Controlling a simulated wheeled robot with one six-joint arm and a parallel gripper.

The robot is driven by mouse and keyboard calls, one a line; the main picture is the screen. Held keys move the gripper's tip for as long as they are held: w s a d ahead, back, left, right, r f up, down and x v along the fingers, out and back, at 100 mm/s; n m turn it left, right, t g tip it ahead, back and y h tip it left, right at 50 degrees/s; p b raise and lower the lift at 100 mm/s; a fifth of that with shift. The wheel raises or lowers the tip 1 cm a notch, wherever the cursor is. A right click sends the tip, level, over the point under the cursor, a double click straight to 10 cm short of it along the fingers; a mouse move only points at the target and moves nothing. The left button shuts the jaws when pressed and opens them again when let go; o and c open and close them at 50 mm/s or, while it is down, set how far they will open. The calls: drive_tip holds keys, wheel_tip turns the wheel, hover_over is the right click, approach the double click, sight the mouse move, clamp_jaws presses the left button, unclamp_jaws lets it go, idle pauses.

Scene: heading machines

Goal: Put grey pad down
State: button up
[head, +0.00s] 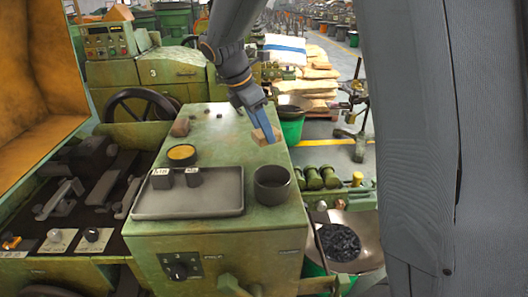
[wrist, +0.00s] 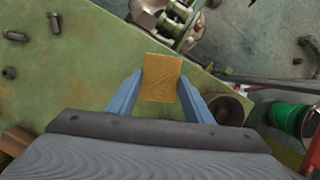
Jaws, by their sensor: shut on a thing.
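My gripper (head: 262,122) is shut on a tan, flat-faced block (head: 267,136) above the right part of the green machine top (head: 215,140). In the wrist view the block (wrist: 161,78) sits between the two blue fingers of my gripper (wrist: 163,85), its face yellowish brown with a fine grain. It looks tan rather than grey, and I see no clearly grey pad. Whether its underside touches the machine top I cannot tell.
A grey tray (head: 225,208) with two small labelled dark blocks lies at the front left of the top. A dark cup (head: 272,190), a yellow-filled dish (head: 181,154) and a brown block (head: 180,127) stand nearby. Several small bolts lie farther back. A green bucket (head: 292,130) stands beyond the right edge.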

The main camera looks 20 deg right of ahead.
drive_tip(key=shift+f+p, duration=0.6)
drive_tip(key=shift+f, duration=2.7)
drive_tip(key=shift+f, duration=0.1)
drive_tip(key=o, duration=0.9)
drive_tip(key=shift+o, duration=0.2)
drive_tip(key=b+v, duration=0.2)
drive_tip(key=v, duration=1)
